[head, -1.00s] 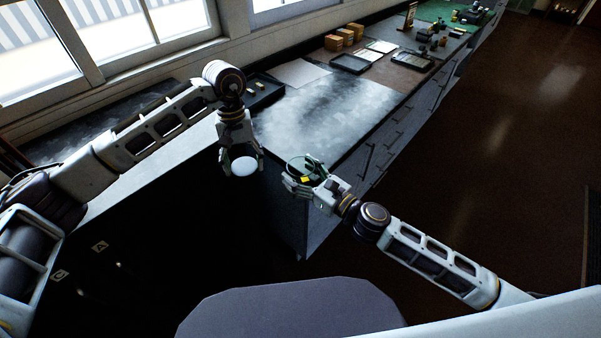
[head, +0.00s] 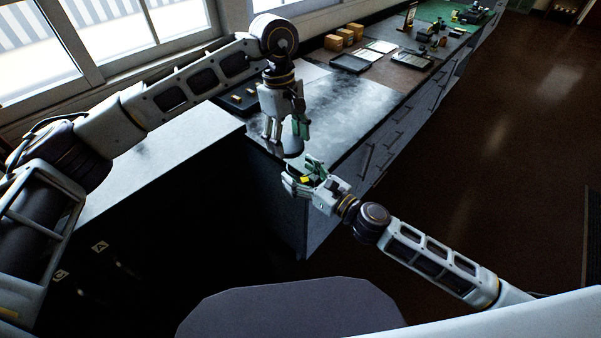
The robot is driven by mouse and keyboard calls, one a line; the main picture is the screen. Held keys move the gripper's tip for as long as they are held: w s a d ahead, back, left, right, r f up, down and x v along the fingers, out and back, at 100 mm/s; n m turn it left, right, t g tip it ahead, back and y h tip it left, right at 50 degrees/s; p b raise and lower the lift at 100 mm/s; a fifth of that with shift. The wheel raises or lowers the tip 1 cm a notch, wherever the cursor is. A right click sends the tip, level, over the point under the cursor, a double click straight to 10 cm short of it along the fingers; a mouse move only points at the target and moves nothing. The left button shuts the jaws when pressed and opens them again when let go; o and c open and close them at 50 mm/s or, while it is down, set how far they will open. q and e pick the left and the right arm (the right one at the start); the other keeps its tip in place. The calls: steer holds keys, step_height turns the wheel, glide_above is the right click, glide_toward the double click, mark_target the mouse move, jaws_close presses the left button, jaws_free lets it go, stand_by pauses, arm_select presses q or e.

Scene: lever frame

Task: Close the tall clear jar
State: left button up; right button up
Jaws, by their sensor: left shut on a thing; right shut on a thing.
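My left gripper (head: 286,137) points down and is shut on a pale round lid (head: 292,152), of which only a part shows below the fingers. The lid is above and slightly left of my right gripper. My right gripper (head: 301,173) is shut on the clear jar (head: 298,168), in front of the worktop's near corner. The jar is small and dark in this view, and the fingers cover much of it. A small yellow piece (head: 305,180) shows at the jar. Lid and jar look close together; I cannot tell whether they touch.
The dark worktop (head: 350,100) runs away to the upper right. On it are a black tray (head: 237,102), a second tray (head: 350,64), yellow boxes (head: 343,37) and papers. A grey chair-like surface (head: 290,308) is in front. The floor at right is clear.

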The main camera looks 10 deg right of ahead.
mark_target(300, 146)
arm_select(q)
steer(key=shift+s+d+r+n, duration=0.35)
steer(key=shift+d+r+n, duration=0.2)
steer(key=shift+d, duration=0.15)
steer(key=shift+s+d+r+n, duration=0.3)
steer(key=shift+d+r+n, duration=0.15)
steer(key=shift+d+n, duration=0.15)
steer(key=shift+f, duration=0.2)
steer(key=shift+f, duration=1.8)
steer(key=shift+f, duration=0.1)
steer(key=shift+f, duration=0.8)
steer(key=shift+f, duration=0.55)
